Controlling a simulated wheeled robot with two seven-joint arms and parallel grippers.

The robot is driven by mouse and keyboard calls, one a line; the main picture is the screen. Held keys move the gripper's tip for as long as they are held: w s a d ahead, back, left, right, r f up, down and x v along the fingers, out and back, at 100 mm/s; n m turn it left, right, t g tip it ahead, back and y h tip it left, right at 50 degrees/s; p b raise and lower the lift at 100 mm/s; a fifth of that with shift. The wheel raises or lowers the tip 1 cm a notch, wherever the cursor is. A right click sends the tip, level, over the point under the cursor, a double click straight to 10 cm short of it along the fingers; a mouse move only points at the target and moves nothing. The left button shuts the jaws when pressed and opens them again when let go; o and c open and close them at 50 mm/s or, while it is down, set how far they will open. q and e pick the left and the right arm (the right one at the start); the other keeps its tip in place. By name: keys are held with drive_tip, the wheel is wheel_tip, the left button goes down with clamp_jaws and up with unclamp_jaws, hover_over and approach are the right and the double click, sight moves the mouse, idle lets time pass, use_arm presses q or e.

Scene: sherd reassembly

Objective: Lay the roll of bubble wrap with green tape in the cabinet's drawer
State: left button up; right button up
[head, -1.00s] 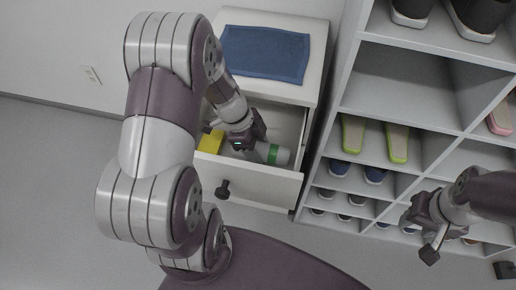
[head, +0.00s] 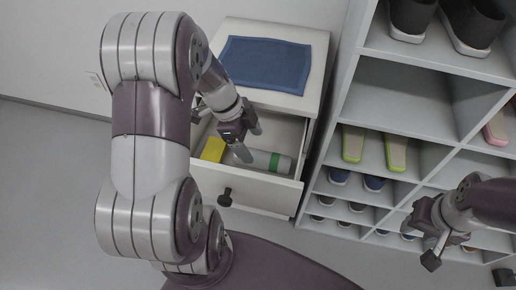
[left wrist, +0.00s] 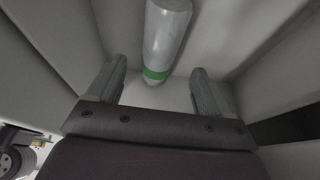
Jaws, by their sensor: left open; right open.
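The roll of bubble wrap (head: 262,160) is whitish with a green tape band near its right end. It lies in the open drawer (head: 262,190) of the white cabinet (head: 314,75). In the left wrist view the roll (left wrist: 164,35) lies on the drawer floor, ahead of the fingers, its green band nearest me. My left gripper (head: 250,143) is open and empty, above the roll and apart from it. In the left wrist view its fingers (left wrist: 160,88) are spread wide. My right gripper (head: 436,244) is open and empty, in front of the shoe rack.
A yellow block (head: 213,149) lies in the drawer left of the roll. The drawer's black knob (head: 225,197) faces front. A blue cloth (head: 266,65) covers part of the cabinet top. The shoe rack (head: 345,112) with several shoes stands close on the right.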

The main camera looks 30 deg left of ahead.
use_arm(q)
drive_tip(key=v, duration=0.5)
drive_tip(key=shift+p, duration=0.4)
drive_tip(key=s+d+n+y, duration=0.4)
drive_tip(key=d+n, duration=0.3)
drive_tip(key=n, duration=0.8)
drive_tip(key=shift+s+f, duration=0.15)
drive_tip(key=shift+s, duration=0.2)
